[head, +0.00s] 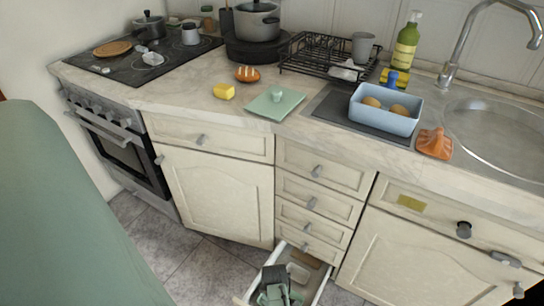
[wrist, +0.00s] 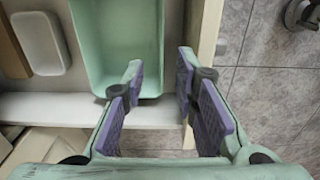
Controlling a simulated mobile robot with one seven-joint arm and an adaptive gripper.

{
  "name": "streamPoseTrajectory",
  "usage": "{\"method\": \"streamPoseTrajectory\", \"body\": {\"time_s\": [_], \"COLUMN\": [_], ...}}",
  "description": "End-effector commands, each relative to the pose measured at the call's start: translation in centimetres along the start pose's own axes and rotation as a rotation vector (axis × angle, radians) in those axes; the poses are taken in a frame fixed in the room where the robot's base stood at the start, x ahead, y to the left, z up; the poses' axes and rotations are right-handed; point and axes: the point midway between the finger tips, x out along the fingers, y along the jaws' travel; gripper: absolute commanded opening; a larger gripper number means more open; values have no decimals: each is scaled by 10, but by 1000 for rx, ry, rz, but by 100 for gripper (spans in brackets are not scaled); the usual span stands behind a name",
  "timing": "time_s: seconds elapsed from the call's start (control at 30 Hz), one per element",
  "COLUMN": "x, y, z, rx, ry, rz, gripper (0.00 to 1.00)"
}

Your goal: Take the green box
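The green box (wrist: 112,45) is an open-topped, pale green container inside the open bottom drawer (wrist: 60,108), as the wrist view shows. My gripper (wrist: 160,68) is open above it, with purple pads on both fingers. The left fingertip overlaps the inside of the box in the picture. The right fingertip is over the gap beside the drawer's side wall, so the box's right wall shows between the tips. I cannot tell whether either finger touches it. In the head view my gripper (head: 275,288) is over the drawer and hides most of the box.
A white container (wrist: 40,43) lies left of the green box in the drawer. On the counter are a pale green lid-like square (head: 275,104), a yellow block (head: 224,91), a blue tub (head: 386,111) and an orange object (head: 434,143).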

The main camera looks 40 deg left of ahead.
Motion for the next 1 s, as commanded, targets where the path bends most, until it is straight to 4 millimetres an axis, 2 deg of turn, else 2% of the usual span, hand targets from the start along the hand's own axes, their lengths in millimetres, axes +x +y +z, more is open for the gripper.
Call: {"method": "streamPoseTrajectory", "body": {"time_s": [0.73, 1.0], "x": [71, 84], "y": [0, 0], "z": [0, 0], "rx": [1, 0], "ry": [0, 1], "rz": [0, 1], "gripper": [27, 27]}}
